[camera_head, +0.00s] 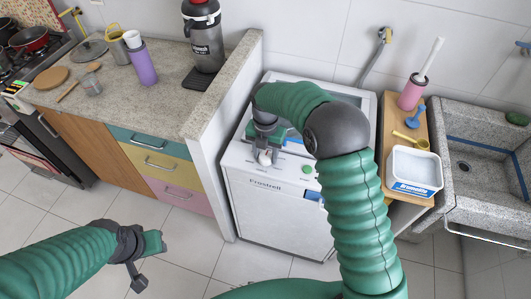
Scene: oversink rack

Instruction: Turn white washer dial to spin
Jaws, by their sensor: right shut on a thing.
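The white washer (275,212) stands in the middle of the view against the tiled wall, beside the low stone-topped partition. Its control panel faces up at the front edge, with a white dial (265,157) and a green button (307,169). My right gripper (264,148) reaches over the panel from above and is shut on the white dial. The gripper and my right arm hide part of the panel and the lid behind it. My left gripper (143,262) hangs over the floor at lower left, away from the washer, empty; its fingers look spread apart.
A counter (110,85) with a purple bottle (142,66) and a dark jug (203,38) lies left of the partition (225,85). A wooden shelf with a white tub (414,170) and a stone sink (470,160) stand right. The floor at lower left is clear.

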